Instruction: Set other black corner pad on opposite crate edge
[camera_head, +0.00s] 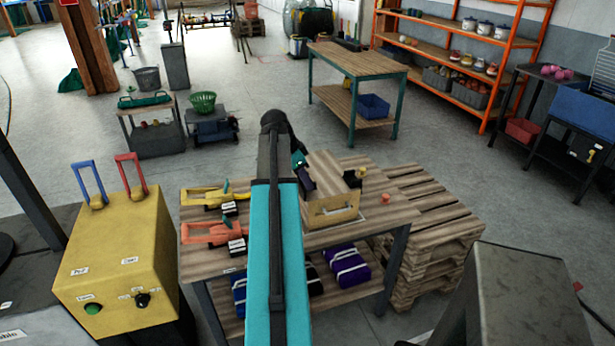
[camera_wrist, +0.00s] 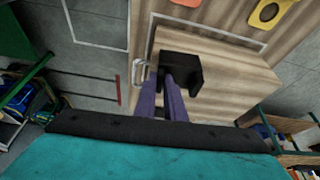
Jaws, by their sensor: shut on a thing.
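The wooden crate (camera_head: 333,208) stands on the worktable, with a handle slot in its near face. A black corner pad (camera_head: 352,179) sits at its right edge in the head view. My gripper (camera_head: 307,184) is at the crate's left side there, partly behind my teal arm. In the wrist view the purple fingers (camera_wrist: 172,98) are shut on the other black corner pad (camera_wrist: 182,72). That pad lies over the crate's wooden edge (camera_wrist: 232,80) in this view; whether it touches the wood I cannot tell.
Stacked pallets (camera_head: 430,225) stand close on the right.

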